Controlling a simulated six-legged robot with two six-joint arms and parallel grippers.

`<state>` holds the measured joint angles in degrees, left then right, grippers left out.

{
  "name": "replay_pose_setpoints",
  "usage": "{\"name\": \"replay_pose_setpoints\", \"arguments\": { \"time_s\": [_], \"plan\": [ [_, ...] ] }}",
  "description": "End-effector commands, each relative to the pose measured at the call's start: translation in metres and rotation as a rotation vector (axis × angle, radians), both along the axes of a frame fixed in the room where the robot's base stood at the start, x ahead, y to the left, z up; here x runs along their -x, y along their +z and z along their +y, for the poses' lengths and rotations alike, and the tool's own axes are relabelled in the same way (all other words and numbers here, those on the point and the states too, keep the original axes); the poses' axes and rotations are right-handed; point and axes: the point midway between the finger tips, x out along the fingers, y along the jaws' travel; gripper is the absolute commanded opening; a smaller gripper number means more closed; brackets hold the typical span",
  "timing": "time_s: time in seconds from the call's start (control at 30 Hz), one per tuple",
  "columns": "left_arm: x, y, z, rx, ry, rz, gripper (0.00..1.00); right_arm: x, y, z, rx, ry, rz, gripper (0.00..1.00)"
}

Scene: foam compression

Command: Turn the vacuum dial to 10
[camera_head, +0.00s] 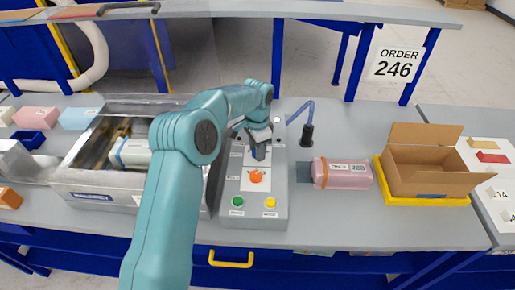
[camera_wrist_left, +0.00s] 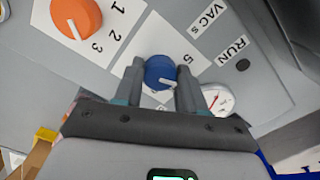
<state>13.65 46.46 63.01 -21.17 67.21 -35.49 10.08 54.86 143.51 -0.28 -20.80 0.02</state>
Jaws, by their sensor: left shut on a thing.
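The blue vacuum dial (camera_wrist_left: 160,73) sits between the two fingers of my left gripper (camera_wrist_left: 158,88) in the left wrist view. The fingers are shut on its sides. A white pointer mark on the dial faces the lower right of that view. A printed 5 is beside the dial; other numbers of its scale are hidden by the gripper. In the head view my left gripper (camera_head: 258,142) is over the grey control panel (camera_head: 228,211), and a little of the blue dial (camera_head: 258,154) shows below it. My right gripper is not in view.
An orange knob (camera_head: 256,176), green button (camera_head: 237,201) and yellow button (camera_head: 270,202) are on the panel. A round gauge (camera_wrist_left: 216,100) is close to one fingertip. A metal chamber (camera_head: 92,190) stands left; a pink foam pack (camera_head: 342,174) and open cardboard box (camera_head: 430,183) stand right.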

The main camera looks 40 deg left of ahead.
Motion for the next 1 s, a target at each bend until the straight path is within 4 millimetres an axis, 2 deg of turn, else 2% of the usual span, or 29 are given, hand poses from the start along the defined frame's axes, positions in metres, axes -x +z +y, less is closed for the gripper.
{"name": "replay_pose_setpoints", "arguments": {
  "time_s": [0.07, 0.1, 0.17, 0.2, 0.47, 0.57, 0.67, 0.8, 1.0],
  "plan": [
    [-0.002, 0.005, 0.002, -0.004, 0.003, -0.011, 0.09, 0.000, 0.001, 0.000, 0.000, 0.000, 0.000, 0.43],
    [-0.002, 0.005, 0.002, -0.004, 0.003, -0.011, 0.43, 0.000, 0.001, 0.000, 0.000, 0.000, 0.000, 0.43],
    [-0.002, 0.005, 0.002, -0.004, 0.003, -0.011, 0.63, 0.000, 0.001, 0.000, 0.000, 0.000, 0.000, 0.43],
    [-0.002, 0.004, 0.002, -0.004, 0.003, -0.009, 0.66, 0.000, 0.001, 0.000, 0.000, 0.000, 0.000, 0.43],
    [-0.001, 0.003, 0.001, -0.002, 0.002, -0.005, 0.66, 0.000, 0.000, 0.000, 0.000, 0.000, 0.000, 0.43],
    [-0.001, 0.008, 0.001, -0.002, 0.002, -0.007, 0.66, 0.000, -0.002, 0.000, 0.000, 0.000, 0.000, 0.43],
    [-0.002, 0.023, 0.001, -0.003, 0.002, -0.010, 0.66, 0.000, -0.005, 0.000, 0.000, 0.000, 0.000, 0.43],
    [-0.001, 0.059, 0.001, -0.003, 0.002, -0.012, 0.66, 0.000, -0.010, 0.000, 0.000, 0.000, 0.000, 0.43],
    [0.000, 0.115, 0.001, -0.003, 0.002, -0.012, 0.66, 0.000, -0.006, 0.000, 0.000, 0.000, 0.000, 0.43]
  ]
}}
